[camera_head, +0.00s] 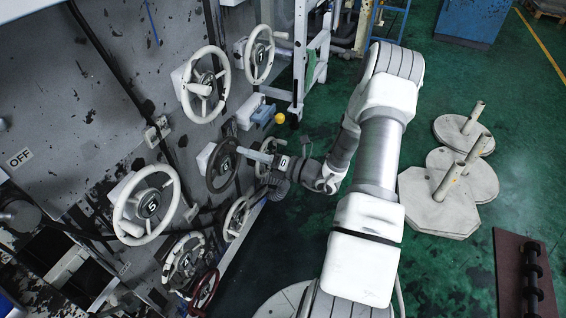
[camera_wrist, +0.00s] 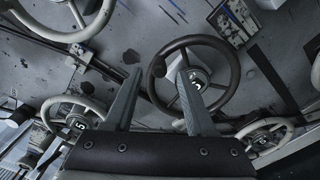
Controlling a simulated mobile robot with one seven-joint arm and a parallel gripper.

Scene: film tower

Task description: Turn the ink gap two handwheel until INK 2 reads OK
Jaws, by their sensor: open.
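A dark grey handwheel (camera_head: 222,165) with a numbered hub stands out from the grey panel among several white ones. In the head view my gripper (camera_head: 246,153) is at the right of the dark wheel. The hub number is too small to read surely. No INK 2 readout is legible.
White handwheels surround it, at upper left (camera_head: 183,92), lower left (camera_head: 118,218) and below (camera_head: 166,271). A red handwheel (camera_head: 213,287) is at the bottom. Weights with posts (camera_head: 430,215) stand on the green floor at right. An OFF label (camera_head: 19,158) is at far left.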

